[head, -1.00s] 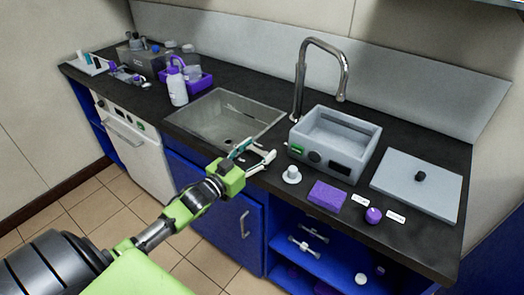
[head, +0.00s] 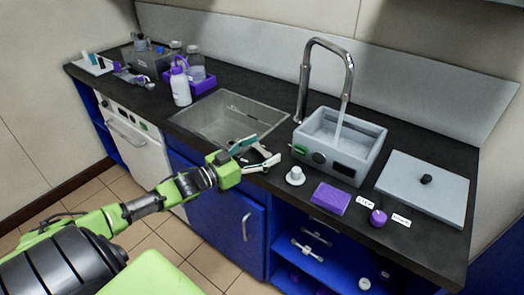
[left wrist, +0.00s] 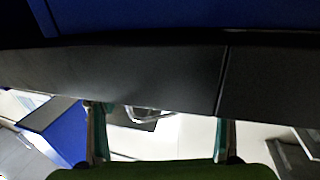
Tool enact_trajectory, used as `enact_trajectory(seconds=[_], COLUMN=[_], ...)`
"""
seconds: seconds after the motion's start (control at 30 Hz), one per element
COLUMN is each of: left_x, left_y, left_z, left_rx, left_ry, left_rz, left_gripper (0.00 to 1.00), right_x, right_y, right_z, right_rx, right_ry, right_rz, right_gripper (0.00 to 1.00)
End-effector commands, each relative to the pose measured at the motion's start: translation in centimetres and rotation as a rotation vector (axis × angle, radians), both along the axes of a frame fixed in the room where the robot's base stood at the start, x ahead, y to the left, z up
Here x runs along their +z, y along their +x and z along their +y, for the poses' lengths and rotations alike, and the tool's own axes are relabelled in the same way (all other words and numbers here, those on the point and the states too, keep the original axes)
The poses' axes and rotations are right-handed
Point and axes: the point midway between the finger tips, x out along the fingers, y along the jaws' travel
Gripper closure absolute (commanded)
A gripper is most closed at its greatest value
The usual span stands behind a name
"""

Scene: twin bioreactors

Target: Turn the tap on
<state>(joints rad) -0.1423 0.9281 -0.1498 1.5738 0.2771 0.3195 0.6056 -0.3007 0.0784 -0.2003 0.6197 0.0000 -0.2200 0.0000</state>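The chrome tap (head: 303,88) rises behind the counter with its arched spout over a grey basin-like unit (head: 370,165). A thin pale stream (head: 338,122), which looks like water, runs from the spout into that unit. My left gripper (head: 268,150) is open and empty at the front right corner of the sink, well apart from the tap. Its two spread fingers also show in the left wrist view (left wrist: 160,118), with nothing between them. A white knob-like piece (head: 295,175) sits on the counter to the gripper's right. My right gripper is out of view.
The empty sink (head: 205,122) lies left of the tap. A purple sponge-like block (head: 330,198), a purple knob (head: 378,217) and a grey lid (head: 425,200) lie at the right. A white bottle (head: 181,88) stands left. Blue cabinet doors (head: 220,205) are below the counter edge.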

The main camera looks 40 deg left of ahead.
Motion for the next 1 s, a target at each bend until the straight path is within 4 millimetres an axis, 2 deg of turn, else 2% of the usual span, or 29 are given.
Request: enact_trajectory(seconds=[0.33,0.47,1.0], left_x=[-0.1,-0.3,-0.3], left_y=[-0.2,-0.9,-8.0], left_z=[-0.1,0.1,2.2], left_rx=[-0.001,-0.001,-0.001], left_ry=[-0.001,-0.001,-0.001], left_rz=[0.002,0.003,0.007], left_gripper=[0.26,0.26,0.26], right_x=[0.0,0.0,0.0], right_y=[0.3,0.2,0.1], right_z=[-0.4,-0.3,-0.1], right_rx=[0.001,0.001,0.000], right_ry=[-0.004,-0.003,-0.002], right_rz=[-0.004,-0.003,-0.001], right_gripper=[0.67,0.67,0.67])
